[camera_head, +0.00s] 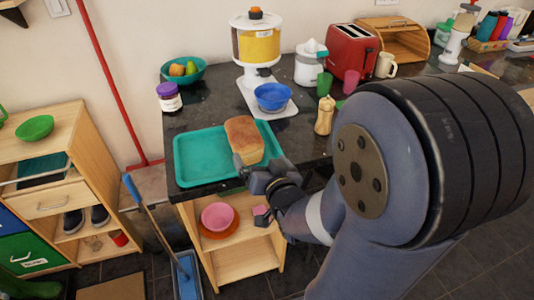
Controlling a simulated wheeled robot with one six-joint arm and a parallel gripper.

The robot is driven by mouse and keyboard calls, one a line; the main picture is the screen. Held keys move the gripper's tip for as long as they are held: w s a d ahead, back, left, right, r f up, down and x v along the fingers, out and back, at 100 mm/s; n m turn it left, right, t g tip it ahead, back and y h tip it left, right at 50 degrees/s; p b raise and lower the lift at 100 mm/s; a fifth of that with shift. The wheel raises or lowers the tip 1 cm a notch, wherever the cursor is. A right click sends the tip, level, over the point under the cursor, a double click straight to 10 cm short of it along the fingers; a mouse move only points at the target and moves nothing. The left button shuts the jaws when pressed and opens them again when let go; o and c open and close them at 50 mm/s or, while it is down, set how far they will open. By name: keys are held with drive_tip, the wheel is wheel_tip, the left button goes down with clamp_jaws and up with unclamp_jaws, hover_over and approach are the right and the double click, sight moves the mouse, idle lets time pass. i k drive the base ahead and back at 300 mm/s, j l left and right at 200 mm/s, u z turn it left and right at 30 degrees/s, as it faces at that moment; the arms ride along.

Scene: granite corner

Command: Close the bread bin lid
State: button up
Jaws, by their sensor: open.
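The wooden bread bin (404,38) stands at the back right of the dark counter, behind the red toaster. Its curved end and front show, and its front looks open, though it is small in view and partly hidden by the toaster and mug. A loaf of bread (244,138) lies on the teal tray (199,160) at the counter's front left. My gripper (254,176) is at the tray's front right edge, just below the loaf and far from the bin. Its jaws are open, and I cannot tell whether it touches the tray.
The red toaster (351,52), a cream mug (386,66), a juicer (310,65), cups and a wooden figure or mill (324,115) stand between my gripper and the bin. A cereal dispenser (257,45) with a blue bowl (272,96) is behind the loaf. My arm hides the counter's right front.

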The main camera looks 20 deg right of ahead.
sight(389, 31)
drive_tip(key=z, duration=1.35)
